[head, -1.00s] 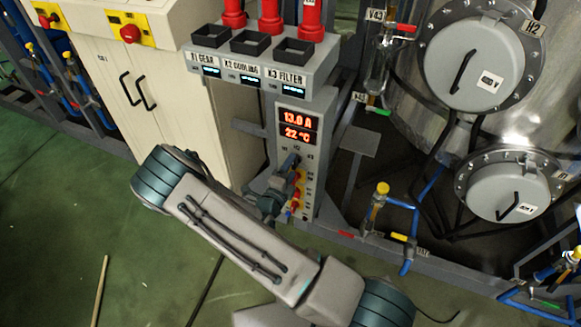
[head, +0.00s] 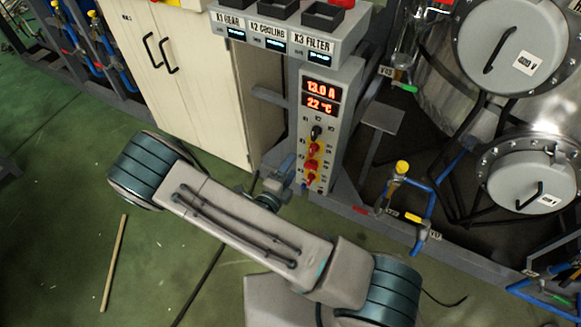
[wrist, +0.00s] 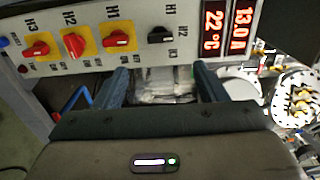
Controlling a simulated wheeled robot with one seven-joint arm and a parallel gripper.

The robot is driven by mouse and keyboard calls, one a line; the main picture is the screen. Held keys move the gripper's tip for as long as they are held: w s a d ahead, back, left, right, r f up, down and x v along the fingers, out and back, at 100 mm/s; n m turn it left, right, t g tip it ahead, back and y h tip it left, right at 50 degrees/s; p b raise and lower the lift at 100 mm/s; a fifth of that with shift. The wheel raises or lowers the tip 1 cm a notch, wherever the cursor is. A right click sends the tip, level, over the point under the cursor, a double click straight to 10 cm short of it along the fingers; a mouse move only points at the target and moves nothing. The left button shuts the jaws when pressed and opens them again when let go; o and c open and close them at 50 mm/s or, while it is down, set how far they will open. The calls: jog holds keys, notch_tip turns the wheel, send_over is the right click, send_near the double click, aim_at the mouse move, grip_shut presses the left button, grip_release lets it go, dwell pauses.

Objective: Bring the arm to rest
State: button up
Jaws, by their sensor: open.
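My gripper (head: 276,181) is open and empty in the head view, just left of the control column's lower part and apart from its knobs. My arm (head: 245,228) stretches across the lower middle. The wrist view shows both fingers of my gripper (wrist: 163,84) spread, with nothing between them. Beyond them is the control panel (wrist: 140,15) with a black knob (wrist: 160,35) and several red knobs on yellow plates, such as the middle one (wrist: 75,44). The column's display (head: 321,97) reads 13.0 A and 22 °C.
A cream cabinet (head: 200,90) stands behind the arm on the left. A metal vessel with round hatches (head: 512,45) and blue piping with a yellow-capped valve (head: 402,168) are at right. A stick (head: 113,262) lies on the green floor (head: 60,220), which is mostly clear at left.

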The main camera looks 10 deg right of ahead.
dwell(0.3)
jog(key=s+d+r+m+g+p, duration=0.1)
jog(key=s+d+r+m+g, duration=0.55)
jog(key=m, duration=0.65)
jog(key=s+d+r+m+g, duration=0.3)
jog(key=d+r+m+g, duration=0.35)
jog(key=m, duration=0.65)
jog(key=s+a+r+m+y+p, duration=0.1)
jog(key=r+m+y, duration=0.4)
jog(key=m, duration=0.5)
jog(key=s+a+r+m+t+y, duration=0.1)
jog(key=s+a+r+m+y, duration=0.2)
jog(key=r+m, duration=0.7)
jog(key=shift+s+a+m+y+p, duration=0.4)
jog(key=shift+s+m+y, duration=0.1)
jog(key=shift+s+y, duration=0.8)
